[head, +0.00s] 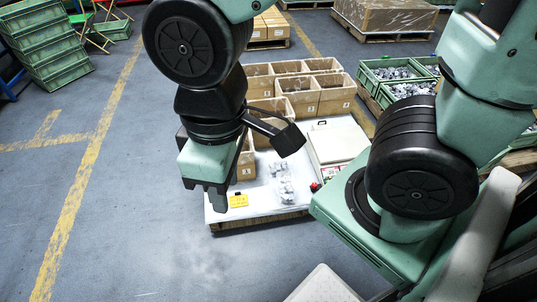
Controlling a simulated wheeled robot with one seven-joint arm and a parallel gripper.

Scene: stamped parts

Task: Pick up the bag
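A clear bag with small grey metal parts (287,191) lies on the white top of a low pallet table (262,212), near its front edge. A second small heap of grey parts (278,170) lies just behind it; I cannot tell whether it is bagged too. My gripper (207,196) hangs pointing down at the left edge of the white top, left of the bag and apart from it. Its dark fingers appear spread, with nothing visible between them.
A yellow card (238,201) lies left of the bag. A white box or scale (336,144) and a small red item (315,187) are to its right. Cardboard bins (300,93) stand behind. Green crates of parts (398,72) are at right.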

